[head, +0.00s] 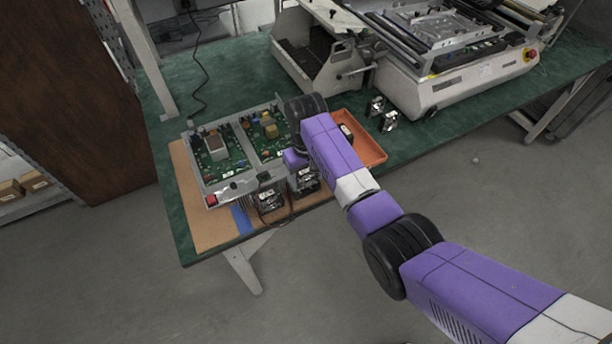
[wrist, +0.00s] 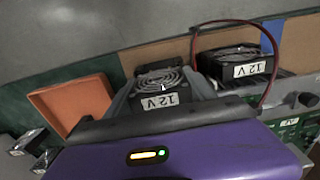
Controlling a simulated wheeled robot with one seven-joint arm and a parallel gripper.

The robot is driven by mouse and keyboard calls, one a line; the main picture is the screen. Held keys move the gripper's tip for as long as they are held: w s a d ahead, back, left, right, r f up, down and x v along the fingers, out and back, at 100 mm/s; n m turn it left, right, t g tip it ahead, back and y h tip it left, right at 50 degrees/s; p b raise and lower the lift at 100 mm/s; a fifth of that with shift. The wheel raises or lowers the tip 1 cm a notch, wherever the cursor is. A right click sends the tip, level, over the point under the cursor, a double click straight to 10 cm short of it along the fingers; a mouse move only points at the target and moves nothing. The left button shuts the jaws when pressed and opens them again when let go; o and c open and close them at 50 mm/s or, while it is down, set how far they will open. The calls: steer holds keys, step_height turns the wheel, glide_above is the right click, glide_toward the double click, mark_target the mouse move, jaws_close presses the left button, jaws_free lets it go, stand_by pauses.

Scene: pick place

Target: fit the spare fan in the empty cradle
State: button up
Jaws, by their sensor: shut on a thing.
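The spare fan (wrist: 160,92) is black with a round grille and a "12 V" label, upside down in the wrist view. My gripper (wrist: 160,88) is shut on it, with a grey finger on each side. In the head view the held fan (head: 303,181) is by the front edge of the circuit-board chassis (head: 207,199), partly behind my arm. Another "12 V" fan (wrist: 240,66) with a red wire stands beside it at the chassis; it also shows in the head view (head: 268,199). The empty cradle is not clearly visible, and I cannot tell whether the held fan touches it.
An orange tray (head: 372,150) stands right of the chassis, partly behind my arm, with a dark item (head: 346,132) at it. A large machine (head: 460,85) fills the back right.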

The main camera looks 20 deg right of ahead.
steer(key=o, duration=1.5)
steer(key=shift+c, duration=0.2)
steer(key=c, duration=0.3)
steer(key=shift+c, duration=0.2)
